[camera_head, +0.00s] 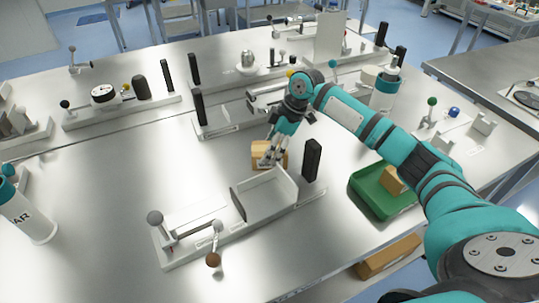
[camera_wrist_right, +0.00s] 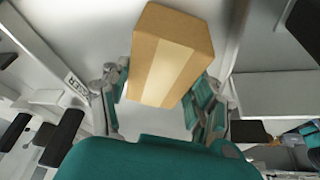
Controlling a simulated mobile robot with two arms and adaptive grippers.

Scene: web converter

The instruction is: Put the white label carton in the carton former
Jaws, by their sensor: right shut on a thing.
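A tan carton (camera_head: 264,147) is between the fingers of my right gripper (camera_head: 271,158), which is shut on it. In the right wrist view the carton (camera_wrist_right: 170,55) shows a pale band along its face, and the finger pads press on its sides. The carton is just behind the front white fixture (camera_head: 268,198), whose open, walled bed looks like the carton former; I cannot tell the carton's height above the table. This fixture has ball-ended levers on its left and a black post on its right. My left gripper is not in view.
A green tray (camera_head: 368,202) with another tan carton (camera_head: 394,181) stands to the right, under my right arm. A further carton (camera_head: 388,257) is low at the front right. Several fixtures with posts and knobs line the back. The table's left middle is clear.

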